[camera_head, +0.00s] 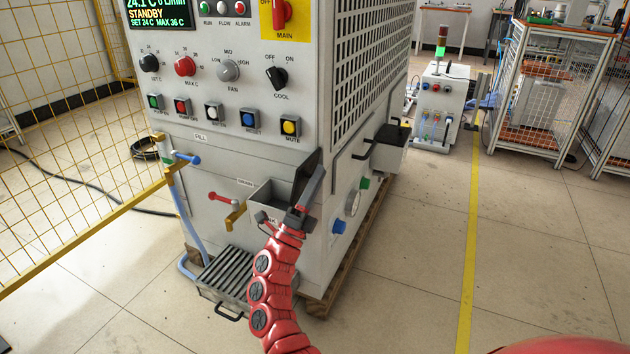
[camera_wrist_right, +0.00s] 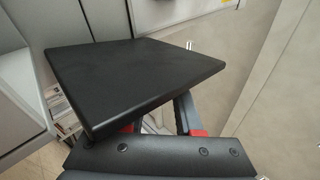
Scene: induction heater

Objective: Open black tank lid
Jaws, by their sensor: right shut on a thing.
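The black tank lid (camera_head: 306,168) stands raised and tilted at the right side of a small grey tank (camera_head: 262,190) on the machine's front. The tank's inside shows from above. My right gripper (camera_head: 311,190) reaches up to the lid and is shut on it. In the right wrist view the lid (camera_wrist_right: 110,75) is a broad flat black plate filling the middle, in front of the fingers. It hides the fingertips and the exact grip point. My left gripper is not in view.
A red-handled brass tap (camera_head: 235,214) sticks out just left of the tank. A slatted drain tray (camera_head: 238,272) lies below. A yellow mesh fence (camera_head: 60,120) stands at left. A second black-lidded box (camera_head: 388,150) is on the machine's right side.

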